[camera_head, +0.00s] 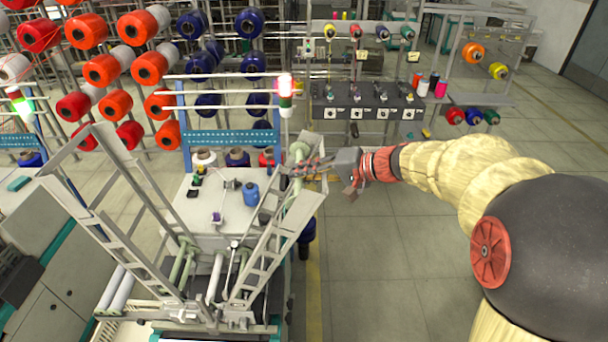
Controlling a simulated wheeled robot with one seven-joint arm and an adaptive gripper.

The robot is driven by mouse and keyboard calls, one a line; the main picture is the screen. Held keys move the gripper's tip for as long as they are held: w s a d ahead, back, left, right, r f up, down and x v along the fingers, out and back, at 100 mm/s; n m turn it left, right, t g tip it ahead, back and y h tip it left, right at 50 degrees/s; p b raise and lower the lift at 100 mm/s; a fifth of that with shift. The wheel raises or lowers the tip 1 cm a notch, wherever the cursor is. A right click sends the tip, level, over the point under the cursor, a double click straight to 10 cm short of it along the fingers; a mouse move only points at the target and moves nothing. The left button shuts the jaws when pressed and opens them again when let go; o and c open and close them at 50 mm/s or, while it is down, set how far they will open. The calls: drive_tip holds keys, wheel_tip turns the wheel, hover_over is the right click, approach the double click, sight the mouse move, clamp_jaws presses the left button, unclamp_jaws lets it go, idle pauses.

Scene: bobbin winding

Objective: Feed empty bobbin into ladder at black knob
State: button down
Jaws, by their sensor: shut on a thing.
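My gripper (304,168) reaches in from the right. It is shut on a pale green empty bobbin (300,152) at the upper end of the right-hand ladder. The grey ladder (297,212) slopes up to the right from the winding machine. The bobbin's lower part is partly hidden by the fingers and the rail, and I cannot tell whether it touches the ladder. A small dark piece (283,182) by the ladder top may be the black knob, but it is too small to be sure. Other pale green bobbins (182,258) sit low in the machine.
A second grey ladder (125,235) slopes up to the left. A blue spool (251,194) stands on the white machine top (215,212). A signal lamp (286,95) stands behind my gripper. A creel with orange spools (148,68) fills the back left.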

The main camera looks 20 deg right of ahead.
drive_tip(key=shift+f, duration=0.1)
drive_tip(key=shift+w+a+f+b, duration=0.15)
drive_tip(key=shift+a+f+b, duration=0.25)
drive_tip(key=shift+f+b, duration=0.65)
drive_tip(key=shift+w+a+f+b, duration=0.1)
drive_tip(key=shift+a+f+b, duration=0.45)
drive_tip(key=shift+b, duration=0.75)
drive_tip(key=shift+w+a+f+b, duration=0.15)
drive_tip(key=shift+a+f+b, duration=0.1)
drive_tip(key=shift+f+b, duration=0.85)
drive_tip(key=shift+f, duration=0.1)
drive_tip(key=f+b, duration=0.1)
drive_tip(key=a+f+b, duration=0.1)
drive_tip(key=b, duration=0.1)
drive_tip(key=f+b, duration=0.1)
drive_tip(key=shift+w+a+f+b, duration=0.25)
drive_tip(key=shift+a+f+b, duration=0.05)
drive_tip(key=shift+b, duration=0.1)
drive_tip(key=c, duration=1.7)
unclamp_jaws()
drive_tip(key=shift+o, duration=1)
